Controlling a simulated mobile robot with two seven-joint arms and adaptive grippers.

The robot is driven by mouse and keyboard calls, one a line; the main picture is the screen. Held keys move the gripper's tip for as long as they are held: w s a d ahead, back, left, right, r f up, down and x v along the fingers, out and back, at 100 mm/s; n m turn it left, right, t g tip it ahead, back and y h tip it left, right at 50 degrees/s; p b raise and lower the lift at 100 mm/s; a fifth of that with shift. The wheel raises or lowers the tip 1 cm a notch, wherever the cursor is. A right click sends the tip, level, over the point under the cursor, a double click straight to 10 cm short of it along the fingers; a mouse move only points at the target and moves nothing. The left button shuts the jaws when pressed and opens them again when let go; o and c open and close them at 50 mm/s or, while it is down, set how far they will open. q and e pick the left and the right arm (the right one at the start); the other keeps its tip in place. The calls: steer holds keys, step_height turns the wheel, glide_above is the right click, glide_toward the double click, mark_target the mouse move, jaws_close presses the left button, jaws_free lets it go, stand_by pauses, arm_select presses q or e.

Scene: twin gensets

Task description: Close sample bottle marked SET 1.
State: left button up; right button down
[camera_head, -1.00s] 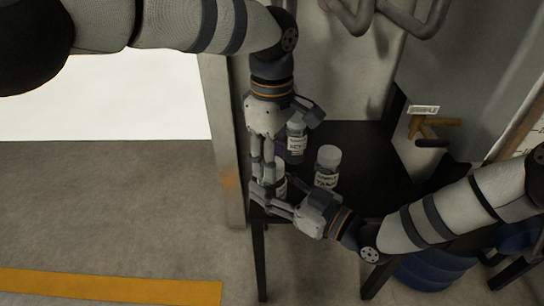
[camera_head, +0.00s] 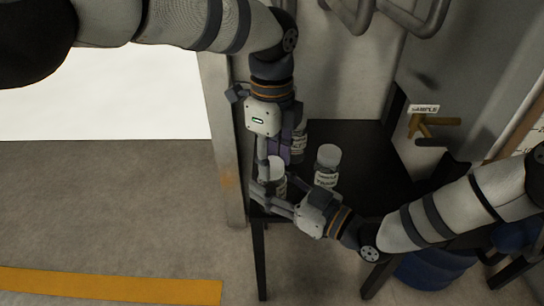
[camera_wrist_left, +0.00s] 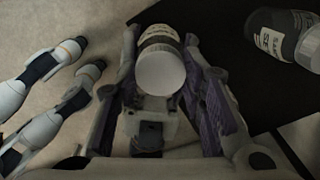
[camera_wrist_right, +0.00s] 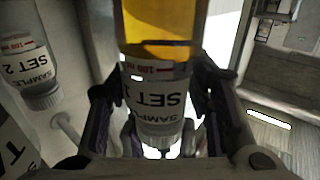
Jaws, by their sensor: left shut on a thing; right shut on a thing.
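My left gripper (camera_head: 275,160) points down from above, shut on the white cap; the left wrist view shows the cap (camera_wrist_left: 160,70) between the jaws. Whether the cap is fully seated is not visible.
Another capped bottle (camera_head: 327,168) stands close to the right on the black table (camera_head: 370,170). A third bottle (camera_head: 299,142) is partly hidden behind my left gripper. A brown valve handle (camera_head: 436,122) with a SAMPLE tag (camera_head: 424,108) is at the right. A metal post (camera_head: 222,150) rises at the left.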

arm_select(q)
steer(key=o, duration=1.3)
steer(key=shift+c, duration=0.2)
steer(key=shift+r, duration=0.1)
step_height(320, 180, up, 4)
steer(key=shift+r, duration=0.2)
steer(key=shift+c, duration=0.2)
